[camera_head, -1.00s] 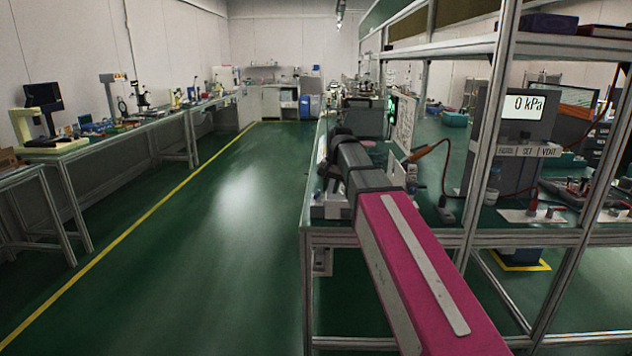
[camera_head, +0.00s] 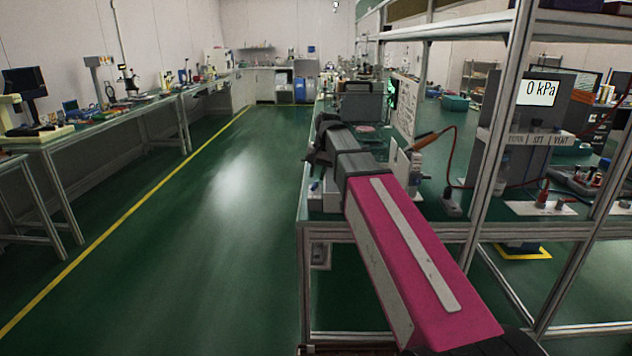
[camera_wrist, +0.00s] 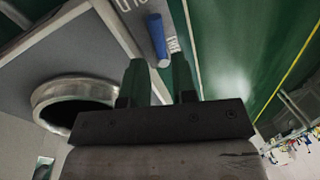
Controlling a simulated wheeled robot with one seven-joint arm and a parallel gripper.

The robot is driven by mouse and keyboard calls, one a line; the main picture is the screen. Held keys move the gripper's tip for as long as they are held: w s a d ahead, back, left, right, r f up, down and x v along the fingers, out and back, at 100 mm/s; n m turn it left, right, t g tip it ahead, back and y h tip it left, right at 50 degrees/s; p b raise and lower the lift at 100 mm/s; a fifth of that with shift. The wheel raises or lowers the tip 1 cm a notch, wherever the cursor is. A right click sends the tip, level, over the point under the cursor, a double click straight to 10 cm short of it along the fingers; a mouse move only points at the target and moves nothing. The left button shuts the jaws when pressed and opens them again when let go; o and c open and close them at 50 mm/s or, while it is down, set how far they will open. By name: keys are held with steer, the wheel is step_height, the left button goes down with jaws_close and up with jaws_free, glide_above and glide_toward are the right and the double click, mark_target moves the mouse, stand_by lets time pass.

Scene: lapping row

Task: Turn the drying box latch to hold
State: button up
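In the wrist view a blue cylindrical handle (camera_wrist: 157,38), which looks like the latch, stands out by a pale panel (camera_wrist: 133,14) with partly cut-off dark lettering. My gripper (camera_wrist: 159,62) has its two fingers apart, with the handle's near end in line with the gap between the fingertips. I see no clear contact. A metal ring (camera_wrist: 76,92) around a dark opening sits on a grey face left of the fingers. In the head view, my gripper (camera_head: 312,156) is dark and partly hidden by my wrist, near the bench's left edge. A small blue bit (camera_head: 314,186) shows below it.
The bench (camera_head: 303,210) carries equipment, including a box with an orange cable (camera_head: 427,138).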

mark_target(316, 184)
steer(key=shift+a+f, duration=0.15)
steer(key=shift+f, duration=0.65)
steer(key=shift+a+f, duration=0.15)
steer(key=shift+f, duration=0.65)
steer(key=shift+c, duration=0.3)
jaws_close()
steer(key=shift+d+n, duration=0.2)
steer(key=shift+n, duration=0.9)
steer(key=shift+o, duration=0.3)
jaws_free()
